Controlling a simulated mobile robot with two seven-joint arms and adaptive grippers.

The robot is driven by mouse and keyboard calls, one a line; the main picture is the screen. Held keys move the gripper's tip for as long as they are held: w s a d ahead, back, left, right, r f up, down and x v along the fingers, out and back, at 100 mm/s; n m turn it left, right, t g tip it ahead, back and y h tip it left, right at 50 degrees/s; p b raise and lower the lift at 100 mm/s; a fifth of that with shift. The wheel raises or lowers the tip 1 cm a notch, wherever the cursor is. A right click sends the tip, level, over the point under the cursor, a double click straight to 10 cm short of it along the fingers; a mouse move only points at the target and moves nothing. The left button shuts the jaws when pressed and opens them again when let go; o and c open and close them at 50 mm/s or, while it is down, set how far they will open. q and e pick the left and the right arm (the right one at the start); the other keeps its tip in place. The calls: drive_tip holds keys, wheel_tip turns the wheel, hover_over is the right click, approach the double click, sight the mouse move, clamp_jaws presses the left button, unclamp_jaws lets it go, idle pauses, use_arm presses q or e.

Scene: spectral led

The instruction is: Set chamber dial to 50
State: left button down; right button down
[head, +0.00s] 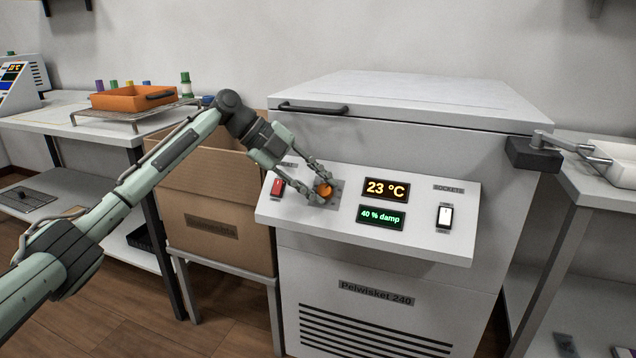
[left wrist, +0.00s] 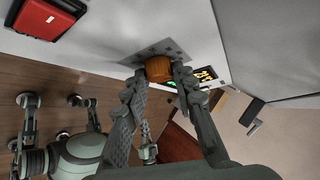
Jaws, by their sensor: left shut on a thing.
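The chamber dial (head: 325,190) is a small orange knob on a grey plate on the white chamber's sloping control panel (head: 420,243). My left gripper (head: 324,188) is shut on the dial, with a finger on each side of it. In the left wrist view the orange-brown dial (left wrist: 158,69) sits between the two fingertips (left wrist: 157,74). The orange display (head: 386,188) reads 23 °C and the green display (head: 381,217) reads 40 % damp. The dial's scale marks are too small to read. My right gripper is not in the head view.
A red switch (head: 277,188) sits close left of the dial, and a white switch (head: 444,216) is at the panel's right. A cardboard box (head: 220,205) stands left of the chamber. The chamber's lid (head: 410,98) is closed. An orange tray (head: 120,101) rests on a rack at left.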

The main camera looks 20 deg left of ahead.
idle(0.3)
use_arm(q)
drive_tip(key=c, duration=1.2)
unclamp_jaws()
drive_tip(key=v, duration=1.2)
